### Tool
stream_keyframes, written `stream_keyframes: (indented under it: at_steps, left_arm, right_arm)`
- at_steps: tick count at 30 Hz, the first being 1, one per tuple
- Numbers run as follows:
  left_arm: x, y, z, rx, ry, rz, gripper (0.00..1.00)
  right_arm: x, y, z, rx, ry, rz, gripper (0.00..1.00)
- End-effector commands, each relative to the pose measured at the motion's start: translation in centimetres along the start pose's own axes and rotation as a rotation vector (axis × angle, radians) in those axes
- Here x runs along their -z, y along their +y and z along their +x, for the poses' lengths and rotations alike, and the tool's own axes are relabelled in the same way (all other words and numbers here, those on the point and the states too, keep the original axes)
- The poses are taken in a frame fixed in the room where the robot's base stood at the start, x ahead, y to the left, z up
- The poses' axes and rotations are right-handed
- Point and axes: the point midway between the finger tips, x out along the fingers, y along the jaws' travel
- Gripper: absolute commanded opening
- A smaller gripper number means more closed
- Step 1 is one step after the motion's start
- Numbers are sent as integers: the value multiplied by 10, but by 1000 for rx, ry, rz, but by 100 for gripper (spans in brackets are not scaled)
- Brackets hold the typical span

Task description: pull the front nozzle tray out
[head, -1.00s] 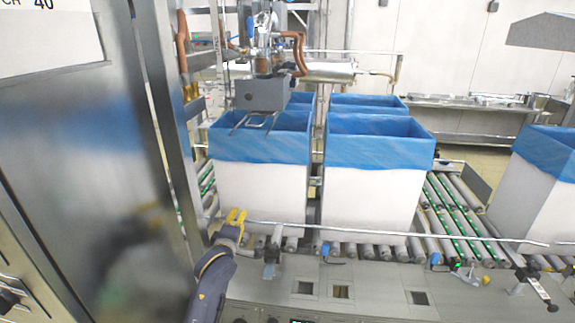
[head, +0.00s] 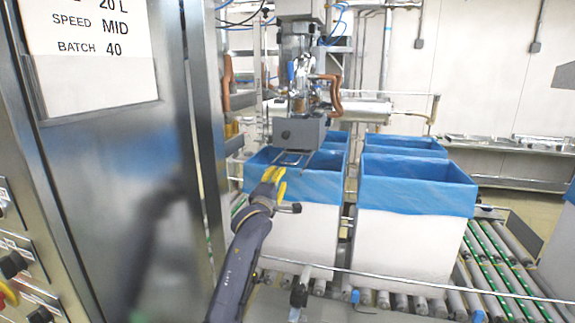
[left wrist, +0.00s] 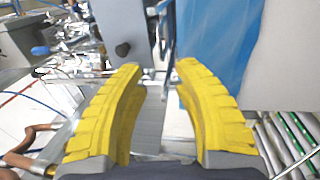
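A grey box-shaped housing (head: 300,134) hangs under the filling head, above the near left lined box. A thin wire loop handle (head: 291,159) juts out from its lower front; the tray itself I cannot make out apart from this. My left gripper (head: 274,175), with yellow fingers, is just in front of and below the loop. In the left wrist view the fingers (left wrist: 160,75) are open with nothing clearly between them. There the housing (left wrist: 117,28) and the wire loop (left wrist: 163,35) lie just beyond the fingertips. My right gripper is not in view.
White boxes with blue liners (head: 415,181) stand on the roller conveyor (head: 497,262). A metal rail (head: 400,277) runs along the front. A steel cabinet (head: 125,180) stands close on the left, and copper pipes (head: 335,97) are beside the filling head.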

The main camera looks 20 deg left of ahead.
Motion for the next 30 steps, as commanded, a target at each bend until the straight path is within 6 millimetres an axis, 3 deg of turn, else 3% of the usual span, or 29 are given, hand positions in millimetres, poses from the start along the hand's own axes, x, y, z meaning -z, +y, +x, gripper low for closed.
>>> stream_keyframes:
  at_steps: [6, 15, 21, 30]
  left_arm:
    - [0, 0, 38, 1, 0, 2, 30]
    - [0, 0, 78, 1, 0, 2, 30]
    - [-1, 0, 95, 1, -1, 1, 30]
    - [0, 0, 104, 0, 0, 0, 30]
  right_arm:
    - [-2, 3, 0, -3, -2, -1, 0]
    - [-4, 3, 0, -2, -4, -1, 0]
    - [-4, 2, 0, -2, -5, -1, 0]
    - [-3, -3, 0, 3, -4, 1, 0]
